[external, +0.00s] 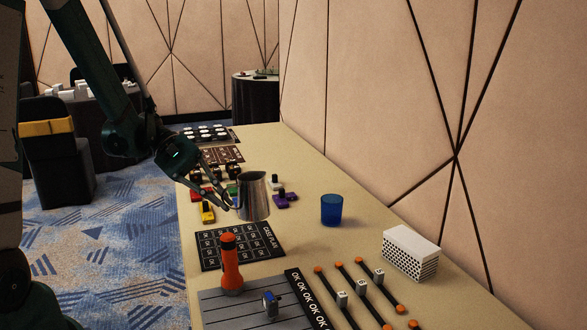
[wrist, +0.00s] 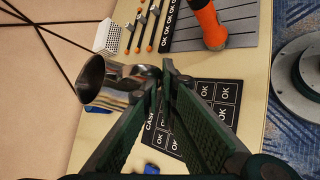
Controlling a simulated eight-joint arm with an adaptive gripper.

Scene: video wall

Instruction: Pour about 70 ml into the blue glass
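A shiny metal pitcher (external: 253,197) is at my gripper (external: 232,203) over the middle of the table, roughly upright. In the wrist view, the pitcher (wrist: 92,78) has its handle side between the close-set fingertips of my gripper (wrist: 165,78), which look shut on the handle. I cannot see inside the pitcher. The blue glass (external: 331,209) stands upright on the table, right of the pitcher and apart from it. It looks empty, though its dark wall makes this hard to tell. A bit of blue shows below the pitcher in the wrist view; I cannot tell what it is.
A white perforated box (external: 411,252) stands right of several dark rods. Colored blocks lie behind the pitcher. Table (external: 300,232) between pitcher and glass is clear.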

